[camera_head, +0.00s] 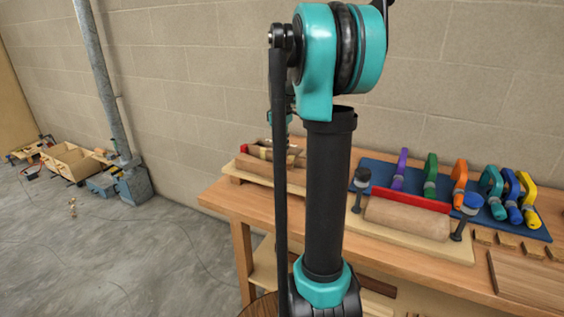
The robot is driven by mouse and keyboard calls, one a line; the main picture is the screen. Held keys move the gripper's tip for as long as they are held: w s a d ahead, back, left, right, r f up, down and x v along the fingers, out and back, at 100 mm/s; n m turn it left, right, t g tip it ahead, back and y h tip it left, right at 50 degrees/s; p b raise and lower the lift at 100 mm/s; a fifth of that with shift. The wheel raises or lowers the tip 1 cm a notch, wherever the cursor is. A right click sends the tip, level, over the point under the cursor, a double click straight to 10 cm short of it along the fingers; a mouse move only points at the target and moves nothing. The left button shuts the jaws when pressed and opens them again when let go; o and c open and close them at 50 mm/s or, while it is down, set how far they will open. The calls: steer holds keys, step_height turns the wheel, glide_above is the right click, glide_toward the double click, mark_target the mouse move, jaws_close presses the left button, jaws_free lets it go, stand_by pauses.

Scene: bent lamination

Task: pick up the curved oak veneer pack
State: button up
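On the left end of the wooden workbench (225,199), a curved tan wooden piece (262,168) lies on a pale board beside a red strip. A second rounded tan piece (407,219) lies on a pale board in the middle, in front of a red strip and between two dark upright clamps. I cannot tell for sure which one is the oak veneer pack. My arm stands in front of the bench and hides the area between them. A small teal and dark part of my arm shows behind it, above the left piece. My gripper's fingers cannot be made out.
A blue mat (535,231) at the back right holds several coloured clamps. Small wooden blocks (507,241) and a brown board (530,276) lie at the right. A grey post (101,75) and a wooden crate (72,163) stand left. The concrete floor (110,245) is mostly clear.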

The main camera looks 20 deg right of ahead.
steer(key=shift+s+f, duration=0.1)
steer(key=shift+s, duration=0.05)
jaws_close()
stand_by(0.4)
